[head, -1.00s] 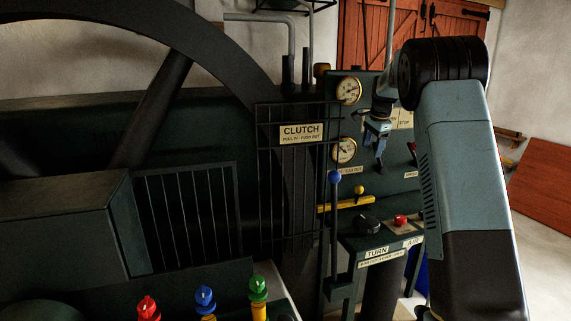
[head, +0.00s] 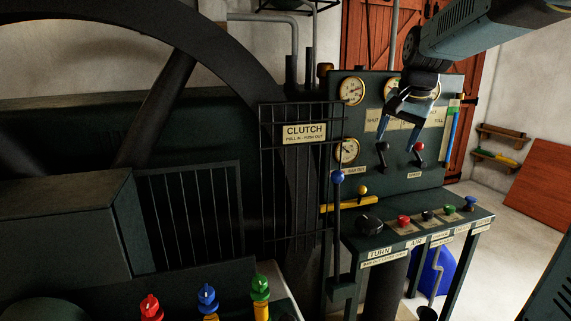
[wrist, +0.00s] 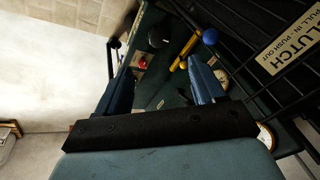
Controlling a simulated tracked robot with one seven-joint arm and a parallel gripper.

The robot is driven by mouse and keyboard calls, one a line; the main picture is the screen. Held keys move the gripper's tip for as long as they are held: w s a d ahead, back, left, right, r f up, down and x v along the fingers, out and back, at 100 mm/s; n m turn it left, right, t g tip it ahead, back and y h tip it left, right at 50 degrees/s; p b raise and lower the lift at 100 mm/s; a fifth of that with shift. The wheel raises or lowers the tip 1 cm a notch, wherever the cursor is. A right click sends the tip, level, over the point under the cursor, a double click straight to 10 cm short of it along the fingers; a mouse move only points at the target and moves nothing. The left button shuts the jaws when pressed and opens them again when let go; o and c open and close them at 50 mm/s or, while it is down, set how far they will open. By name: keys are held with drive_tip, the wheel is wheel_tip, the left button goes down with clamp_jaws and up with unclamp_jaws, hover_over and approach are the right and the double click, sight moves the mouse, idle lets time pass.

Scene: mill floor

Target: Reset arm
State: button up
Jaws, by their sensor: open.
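My gripper (head: 402,122) is open and empty in the head view. It hangs from the upper right, fingers pointing down, in front of the gauge panel (head: 436,160) and near its levers. In the wrist view its two blue fingers (wrist: 161,80) are spread apart with nothing between them. Beyond them the wrist view shows the blue-knobbed clutch lever (wrist: 210,37), a yellow bar (wrist: 186,52) and a black knob (wrist: 158,37). In the head view the blue-knobbed lever (head: 337,178) stands upright beside the cage with the CLUTCH sign (head: 304,133).
A console with several buttons (head: 403,221) juts out below the panel. A large dark wheel (head: 232,62) and a barred guard (head: 190,218) fill the left. Red, blue and green knobs (head: 207,297) stand at the bottom. Open floor (head: 498,210) lies at right.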

drive_tip(key=s+a+f+n, duration=0.1)
drive_tip(key=s+f+n, duration=0.2)
drive_tip(key=s, duration=0.9)
drive_tip(key=s+a+f+n+t, duration=0.1)
drive_tip(key=s+f, duration=0.4)
drive_tip(key=s, duration=0.7)
drive_tip(key=a+n, duration=0.1)
drive_tip(key=n, duration=0.1)
drive_tip(key=shift+s+a+n+h, duration=0.15)
drive_tip(key=shift+n+h, duration=0.15)
drive_tip(key=shift+n, duration=0.1)
drive_tip(key=shift+f, duration=0.1)
